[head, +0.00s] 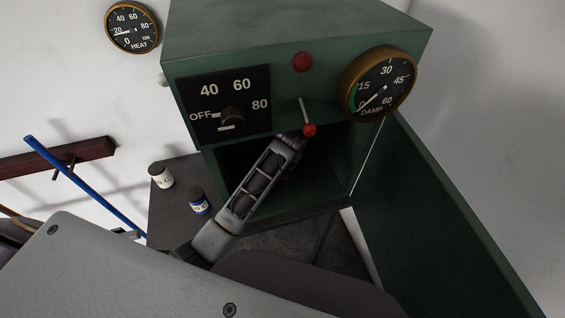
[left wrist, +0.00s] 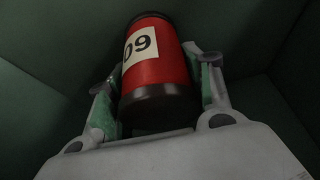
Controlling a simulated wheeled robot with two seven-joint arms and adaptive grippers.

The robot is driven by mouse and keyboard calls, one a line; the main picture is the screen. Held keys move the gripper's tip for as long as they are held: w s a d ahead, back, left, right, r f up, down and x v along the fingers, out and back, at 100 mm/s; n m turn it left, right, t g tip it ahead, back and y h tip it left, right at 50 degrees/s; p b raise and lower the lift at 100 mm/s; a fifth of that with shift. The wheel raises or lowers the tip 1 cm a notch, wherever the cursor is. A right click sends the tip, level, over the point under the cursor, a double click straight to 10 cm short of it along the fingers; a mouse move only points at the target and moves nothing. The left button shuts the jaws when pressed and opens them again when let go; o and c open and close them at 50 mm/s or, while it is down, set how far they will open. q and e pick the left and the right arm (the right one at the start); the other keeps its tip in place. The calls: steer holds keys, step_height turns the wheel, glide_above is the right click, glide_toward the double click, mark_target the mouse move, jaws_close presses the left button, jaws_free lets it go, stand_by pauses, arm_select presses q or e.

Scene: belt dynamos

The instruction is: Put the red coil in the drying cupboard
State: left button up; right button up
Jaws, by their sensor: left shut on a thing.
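The red coil (left wrist: 158,62), a red cylinder with dark ends and a white number label, is in the left wrist view. My left gripper (left wrist: 157,80) is shut on it, with one finger on each side. Green walls surround it there. In the head view my left arm reaches into the open front of the green drying cupboard (head: 300,28). The coil and fingertips are hidden there behind the cupboard's front panel and my arm. My right gripper is not in view.
The cupboard door (head: 430,215) stands open at the right. A temperature dial (head: 232,115), a red-knobbed lever (head: 309,129) and a damp gauge (head: 378,84) are on the front panel. A white jar (head: 161,175) and a blue-labelled jar (head: 198,201) stand left of the opening.

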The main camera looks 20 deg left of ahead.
arm_select(q)
steer(key=o, duration=1.3)
steer(key=shift+o, duration=0.2)
steer(key=shift+f, duration=0.1)
steer(key=shift+v, duration=1)
steer(key=v, duration=0.3)
steer(key=shift+b, duration=0.4)
steer(key=s+d+b, duration=0.1)
steer(key=s+d, duration=0.5)
steer(key=s, duration=0.4)
steer(key=shift+d, duration=0.35)
